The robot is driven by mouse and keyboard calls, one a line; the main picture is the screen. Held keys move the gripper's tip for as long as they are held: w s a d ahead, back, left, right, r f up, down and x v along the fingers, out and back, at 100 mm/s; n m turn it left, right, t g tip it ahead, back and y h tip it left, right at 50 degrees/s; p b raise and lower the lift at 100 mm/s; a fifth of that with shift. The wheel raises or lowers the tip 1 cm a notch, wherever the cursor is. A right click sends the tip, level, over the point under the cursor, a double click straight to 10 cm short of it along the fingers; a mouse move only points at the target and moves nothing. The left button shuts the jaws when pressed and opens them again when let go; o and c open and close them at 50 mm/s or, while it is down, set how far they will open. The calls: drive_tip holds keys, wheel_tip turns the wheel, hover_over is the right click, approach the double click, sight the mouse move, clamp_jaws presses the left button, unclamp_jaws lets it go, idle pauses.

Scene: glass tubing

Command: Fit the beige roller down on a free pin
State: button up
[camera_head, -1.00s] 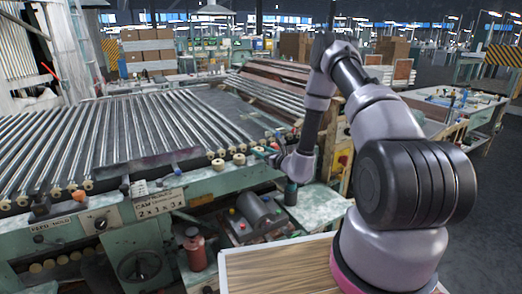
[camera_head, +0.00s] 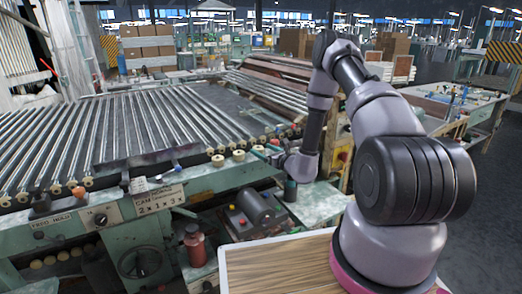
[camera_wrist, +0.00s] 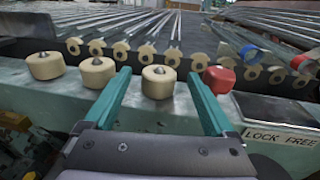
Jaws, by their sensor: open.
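Three beige rollers stand in a row on the machine's front ledge in the wrist view: a left one (camera_wrist: 45,65), a middle one (camera_wrist: 97,72) and a right one (camera_wrist: 159,81). Each has a dark pin tip showing at its top. My gripper (camera_wrist: 159,76) is open, with its teal fingers spread left and right of the right roller, and a gap shows on both sides. I cannot tell how deep the fingers reach around it. A red roller (camera_wrist: 219,79) sits just right of the right finger. In the head view, beige rollers (camera_head: 218,161) show left of my gripper (camera_head: 267,149).
A "LOCK FREE" label (camera_wrist: 279,135) and a dark plate (camera_wrist: 272,107) lie right of my gripper. Below stand a red bottle (camera_head: 195,244) and a grey motor (camera_head: 255,208).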

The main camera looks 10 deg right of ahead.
drive_tip(key=v, duration=0.9)
drive_tip(key=shift+r, duration=0.1)
